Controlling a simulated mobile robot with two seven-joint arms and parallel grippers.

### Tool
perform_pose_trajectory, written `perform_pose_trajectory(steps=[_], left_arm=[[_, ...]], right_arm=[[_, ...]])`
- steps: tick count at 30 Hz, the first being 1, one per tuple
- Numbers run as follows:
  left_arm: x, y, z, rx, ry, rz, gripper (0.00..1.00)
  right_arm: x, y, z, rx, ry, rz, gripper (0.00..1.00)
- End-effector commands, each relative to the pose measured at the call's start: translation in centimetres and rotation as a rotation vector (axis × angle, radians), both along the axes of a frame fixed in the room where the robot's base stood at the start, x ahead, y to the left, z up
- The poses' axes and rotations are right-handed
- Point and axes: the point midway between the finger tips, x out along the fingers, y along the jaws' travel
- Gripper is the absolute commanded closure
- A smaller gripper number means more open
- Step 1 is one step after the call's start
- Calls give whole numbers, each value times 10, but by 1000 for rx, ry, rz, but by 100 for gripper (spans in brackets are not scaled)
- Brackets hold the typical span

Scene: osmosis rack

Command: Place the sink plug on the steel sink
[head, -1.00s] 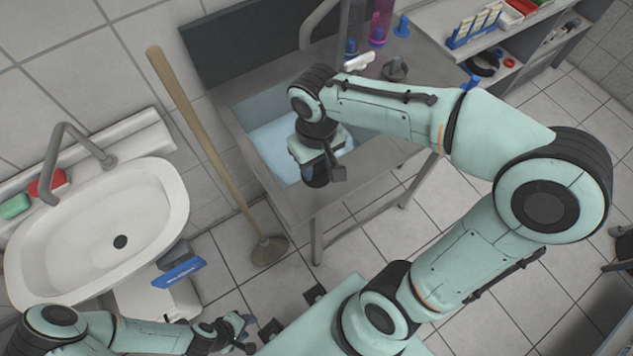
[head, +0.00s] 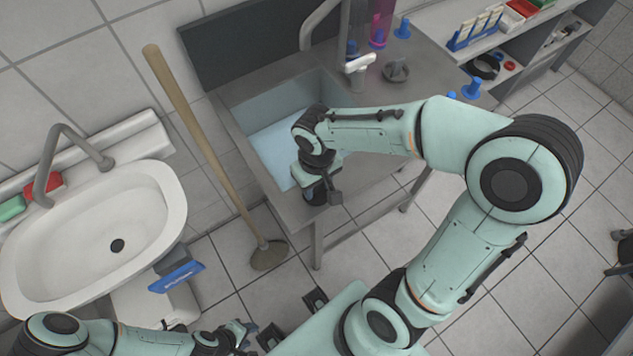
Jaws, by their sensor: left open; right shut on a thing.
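The steel sink (head: 290,195) is a grey counter with a pale blue-lit basin (head: 272,147), in the middle of the head view. My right gripper (head: 320,194) points down over the counter's front rim, at the near edge of the basin. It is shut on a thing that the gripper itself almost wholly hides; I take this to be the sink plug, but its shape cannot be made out. I cannot tell whether it touches the steel. My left gripper (head: 246,338) is open and empty, low in the view, away from the sink.
A grey knobbed piece (head: 397,71) and blue stands (head: 402,28) are on the counter's right part, near the tap (head: 359,68). A plunger (head: 268,254) leans left of the counter. A white washbasin (head: 90,240) is further left. The front rim is otherwise bare.

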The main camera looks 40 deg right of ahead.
Motion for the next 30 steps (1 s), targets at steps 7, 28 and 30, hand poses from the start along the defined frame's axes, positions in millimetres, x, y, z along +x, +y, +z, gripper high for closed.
perform_pose_trajectory(steps=[7, 28, 30], left_arm=[[-1, 0, -2, 1, 2, 0, 57], [11, 0, 18, 0, -12, 0, 57], [13, 0, 20, 1, -14, 1, 57]], right_arm=[[0, 0, -2, 0, 1, 0, 35], [2, 0, 85, 0, -6, -1, 35], [1, 0, 97, 0, -5, 0, 35]])
